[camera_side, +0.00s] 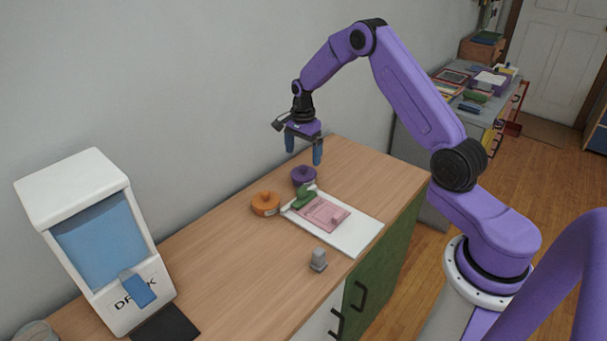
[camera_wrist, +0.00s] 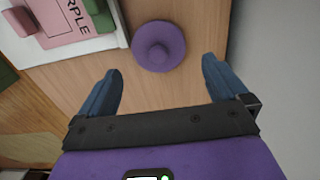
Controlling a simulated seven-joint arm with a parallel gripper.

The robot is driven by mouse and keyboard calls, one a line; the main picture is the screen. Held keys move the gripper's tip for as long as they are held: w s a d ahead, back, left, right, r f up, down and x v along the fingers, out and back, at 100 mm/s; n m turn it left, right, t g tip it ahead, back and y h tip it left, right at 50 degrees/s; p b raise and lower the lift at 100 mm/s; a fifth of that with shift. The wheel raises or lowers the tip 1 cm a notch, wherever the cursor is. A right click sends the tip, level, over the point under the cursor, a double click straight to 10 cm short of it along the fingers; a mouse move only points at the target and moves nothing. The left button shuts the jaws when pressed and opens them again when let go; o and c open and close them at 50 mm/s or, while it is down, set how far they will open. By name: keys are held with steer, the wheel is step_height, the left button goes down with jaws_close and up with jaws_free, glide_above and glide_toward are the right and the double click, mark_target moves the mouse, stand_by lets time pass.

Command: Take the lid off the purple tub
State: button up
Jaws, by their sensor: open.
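The purple tub (camera_side: 304,177) stands on the wooden counter by the wall, with a purple knobbed lid on top. In the wrist view the round lid (camera_wrist: 158,46) is seen from above, its knob near the middle. My gripper (camera_side: 303,155) has blue fingers pointing down, above the tub and apart from it. In the wrist view the fingers (camera_wrist: 160,75) are spread wide with nothing between them, and the lid lies beyond the fingertips. The tub's body is mostly hidden under the lid there.
An orange tub (camera_side: 265,204) stands left of the purple one. A white board (camera_side: 352,238) with a pink card (camera_side: 320,214) and a green object (camera_side: 304,198) lies in front. A small grey object (camera_side: 318,261) and a drink dispenser (camera_side: 100,250) are also on the counter (camera_side: 225,245).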

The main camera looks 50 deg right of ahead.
mark_target(304, 166)
steer(key=shift+s+f, duration=0.1)
steer(key=shift+f, duration=2.85)
steer(key=c, duration=0.8)
